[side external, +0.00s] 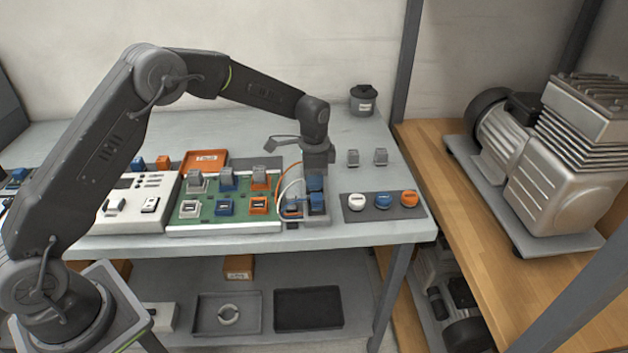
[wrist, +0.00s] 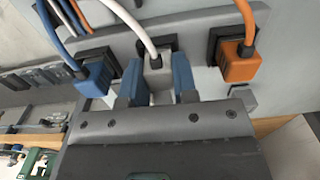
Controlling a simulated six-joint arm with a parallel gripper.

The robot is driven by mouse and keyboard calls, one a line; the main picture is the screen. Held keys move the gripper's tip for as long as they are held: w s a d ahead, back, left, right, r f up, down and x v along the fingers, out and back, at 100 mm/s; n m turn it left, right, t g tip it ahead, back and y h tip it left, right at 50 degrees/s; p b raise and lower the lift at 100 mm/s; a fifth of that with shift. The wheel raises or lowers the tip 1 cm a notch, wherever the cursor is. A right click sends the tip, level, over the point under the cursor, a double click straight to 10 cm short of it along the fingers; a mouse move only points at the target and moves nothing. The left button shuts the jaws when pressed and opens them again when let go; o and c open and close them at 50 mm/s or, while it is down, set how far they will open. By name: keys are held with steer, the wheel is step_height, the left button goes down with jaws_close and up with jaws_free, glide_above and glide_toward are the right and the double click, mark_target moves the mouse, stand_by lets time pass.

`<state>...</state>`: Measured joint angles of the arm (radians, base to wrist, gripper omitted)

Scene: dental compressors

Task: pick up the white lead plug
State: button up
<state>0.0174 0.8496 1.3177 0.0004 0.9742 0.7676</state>
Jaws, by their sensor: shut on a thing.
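The white lead plug (wrist: 157,68) is in the middle of the wrist view, with a white cable rising from its top. My gripper (wrist: 157,84) has its blue-padded fingers on both sides of the plug and is shut on it. A dark square socket or holder shows right behind the plug; I cannot tell whether the plug is still seated in it. In the side external view my gripper (side external: 314,192) points down at the right end of the bench equipment. There the plug is hidden by my gripper, and a white cable (side external: 283,188) loops beside it.
In the wrist view a blue plug (wrist: 92,75) is to the left and an orange plug (wrist: 238,62) to the right, both close by with cables. A green board (side external: 240,208) lies left of my gripper. White, blue and orange round caps (side external: 383,201) lie right.

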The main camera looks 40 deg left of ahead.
steer(key=shift+r, duration=0.1)
step_height(320, 180, up, 4)
steer(key=shift+f, duration=0.1)
steer(key=s+a+r, duration=0.5)
steer(key=a+r, duration=0.2)
steer(key=a, duration=0.3)
steer(key=shift+a, duration=0.3)
steer(key=m, duration=1.8)
